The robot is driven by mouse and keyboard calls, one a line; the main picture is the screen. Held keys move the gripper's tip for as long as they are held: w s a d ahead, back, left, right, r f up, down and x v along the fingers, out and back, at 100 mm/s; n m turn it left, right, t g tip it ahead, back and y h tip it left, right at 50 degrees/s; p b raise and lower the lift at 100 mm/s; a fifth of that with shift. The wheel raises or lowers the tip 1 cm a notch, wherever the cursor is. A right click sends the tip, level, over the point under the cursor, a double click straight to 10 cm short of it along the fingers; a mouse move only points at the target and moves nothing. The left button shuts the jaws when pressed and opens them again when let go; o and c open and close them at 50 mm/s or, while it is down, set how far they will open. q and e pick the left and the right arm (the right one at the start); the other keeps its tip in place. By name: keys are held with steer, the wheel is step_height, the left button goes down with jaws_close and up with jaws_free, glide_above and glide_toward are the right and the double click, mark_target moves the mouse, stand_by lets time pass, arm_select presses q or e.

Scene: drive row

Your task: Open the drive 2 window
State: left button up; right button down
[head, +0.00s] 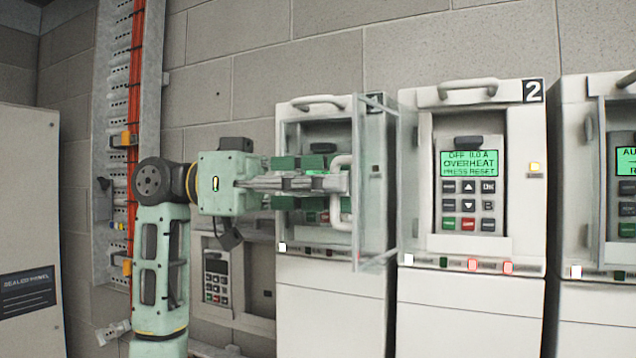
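Drive 2 (420,180) is the white cabinet marked 2, with a green display (469,163) reading OVERHEAT, PRESS RESET. Its clear window (376,200) stands swung out to the left, hinged at the left side, so the display and keypad (468,205) are uncovered. The window's pale handle (341,215) is on its left-facing side. My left gripper (340,184) reaches in from the left; its fingers are together at the handle and look shut on it. They cover the middle of the handle. My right gripper is not in view.
Another drive (325,262) stands left of drive 2, partly behind my gripper and the window. A third drive (585,320) with its own window frame stands at the right. A cable tray (115,80) runs up the wall; a sealed panel (25,220) is at far left.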

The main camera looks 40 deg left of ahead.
arm_select(q)
steer(key=shift+o, duration=0.5)
steer(key=shift+w+d, duration=0.15)
steer(key=shift+w, duration=0.05)
steer(key=v, duration=1.2)
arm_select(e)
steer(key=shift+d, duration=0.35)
arm_select(q)
steer(key=shift+s, duration=0.15)
